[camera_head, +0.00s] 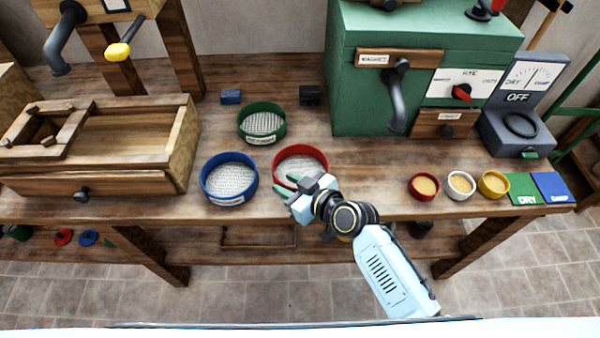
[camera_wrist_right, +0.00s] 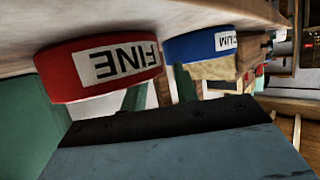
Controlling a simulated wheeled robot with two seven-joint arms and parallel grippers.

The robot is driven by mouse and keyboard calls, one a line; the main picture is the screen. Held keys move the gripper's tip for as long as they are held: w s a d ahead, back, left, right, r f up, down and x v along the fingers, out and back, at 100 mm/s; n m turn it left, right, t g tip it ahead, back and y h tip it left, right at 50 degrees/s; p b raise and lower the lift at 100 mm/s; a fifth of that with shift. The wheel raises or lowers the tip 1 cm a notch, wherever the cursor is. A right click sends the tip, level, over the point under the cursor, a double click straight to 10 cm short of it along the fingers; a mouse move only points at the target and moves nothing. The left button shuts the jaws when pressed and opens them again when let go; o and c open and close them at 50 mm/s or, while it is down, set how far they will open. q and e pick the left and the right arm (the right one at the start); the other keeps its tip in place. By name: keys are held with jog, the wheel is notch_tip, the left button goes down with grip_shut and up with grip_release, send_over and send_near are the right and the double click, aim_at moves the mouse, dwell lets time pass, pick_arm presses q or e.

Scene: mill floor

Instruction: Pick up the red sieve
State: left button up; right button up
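The red sieve (camera_head: 301,160) stands on the bench, a round red rim around a pale mesh. Its label reads FINE in the right wrist view (camera_wrist_right: 98,68), where it appears upside down. My right gripper (camera_head: 287,184) is at the sieve's front left edge, its two green fingertips apart with nothing visible between them. In the right wrist view the gripper (camera_wrist_right: 160,92) shows its fingers by the sieve's rim; I cannot tell whether they touch it. The gripper and wrist hide part of the sieve's front. My left gripper is not in view.
A blue sieve (camera_head: 229,180) stands close on the left, and a green sieve (camera_head: 262,122) behind. A green machine (camera_head: 425,85) fills the back right. Red, white and yellow bowls (camera_head: 424,187) stand at right. A wooden box (camera_head: 110,150) is at left.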

jog(key=shift+w+a, duration=0.15)
grip_shut()
jog(key=shift+f, duration=0.1)
dwell(0.4)
